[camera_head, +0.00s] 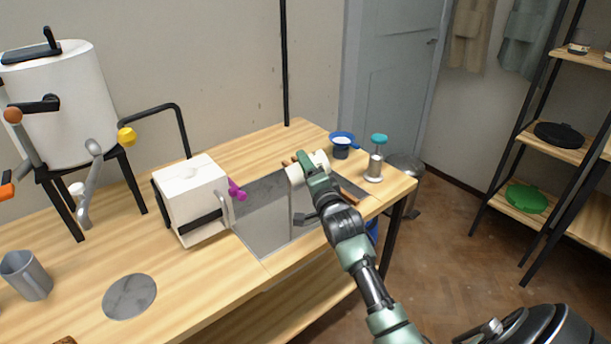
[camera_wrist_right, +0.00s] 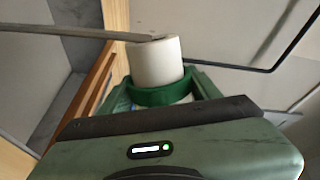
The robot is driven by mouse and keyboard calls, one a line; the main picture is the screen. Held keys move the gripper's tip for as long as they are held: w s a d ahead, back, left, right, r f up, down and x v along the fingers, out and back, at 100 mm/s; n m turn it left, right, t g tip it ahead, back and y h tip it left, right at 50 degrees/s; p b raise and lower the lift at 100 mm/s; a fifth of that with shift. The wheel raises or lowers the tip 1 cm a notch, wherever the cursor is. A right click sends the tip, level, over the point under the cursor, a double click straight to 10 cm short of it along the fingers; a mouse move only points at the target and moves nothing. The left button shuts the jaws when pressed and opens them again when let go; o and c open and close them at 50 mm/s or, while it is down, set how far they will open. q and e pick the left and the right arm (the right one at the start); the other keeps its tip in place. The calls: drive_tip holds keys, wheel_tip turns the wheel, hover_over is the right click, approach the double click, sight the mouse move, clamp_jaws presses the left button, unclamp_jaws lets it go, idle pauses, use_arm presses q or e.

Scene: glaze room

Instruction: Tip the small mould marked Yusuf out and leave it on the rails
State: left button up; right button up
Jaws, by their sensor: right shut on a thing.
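My right gripper (camera_head: 308,168) reaches over the sunken grey basin in the worktop. It is shut on a small white mould (camera_head: 296,174), which looks tilted on its side in the head view. In the right wrist view the mould (camera_wrist_right: 155,62) is a plain white cylinder with a dark green band (camera_wrist_right: 162,94) around it, between my gripper's fingers (camera_wrist_right: 162,88). No name is readable on it, and its opening is hidden. Wooden rails (camera_head: 350,190) lie by the right end of the basin, partly behind my arm; one rail (camera_wrist_right: 95,78) shows beside the mould. My left gripper is out of view.
The grey basin (camera_head: 262,225) is set in the wooden worktop (camera_head: 190,285). A larger white block-shaped mould (camera_head: 192,195) stands left of it. A blue cup (camera_head: 341,146) and a teal-topped pump (camera_head: 375,165) stand right. A white tank (camera_head: 65,115) and a grey mug (camera_head: 30,278) are further left.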

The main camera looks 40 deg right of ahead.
drive_tip(key=shift+d+f+n+b, duration=0.15)
drive_tip(key=shift+n+b, duration=0.4)
drive_tip(key=shift+n, duration=0.65)
drive_tip(key=shift+d+r+n+p, duration=0.15)
drive_tip(key=shift+r+n+p, duration=0.2)
drive_tip(key=shift+n, duration=0.35)
drive_tip(key=n, duration=0.1)
drive_tip(key=n+p, duration=0.1)
drive_tip(key=n, duration=0.1)
drive_tip(key=shift+d+f, duration=0.15)
drive_tip(key=shift+d, duration=0.15)
drive_tip(key=n, duration=0.3)
drive_tip(key=n+p, duration=0.1)
drive_tip(key=shift+d+f, duration=0.15)
drive_tip(key=shift+d, duration=0.15)
drive_tip(key=n, duration=0.4)
drive_tip(key=shift+d+f+p, duration=0.2)
drive_tip(key=shift+d+p, duration=0.1)
drive_tip(key=shift+p, duration=0.05)
drive_tip(key=shift+w+d+f+b, duration=0.1)
drive_tip(key=shift+d+f+b, duration=0.15)
drive_tip(key=shift+f+b, duration=0.05)
drive_tip(key=d+f+b, duration=0.3)
drive_tip(key=d+f, duration=0.1)
drive_tip(key=d, duration=0.3)
drive_tip(key=shift+w, duration=0.3)
drive_tip(key=shift+f+b, duration=0.35)
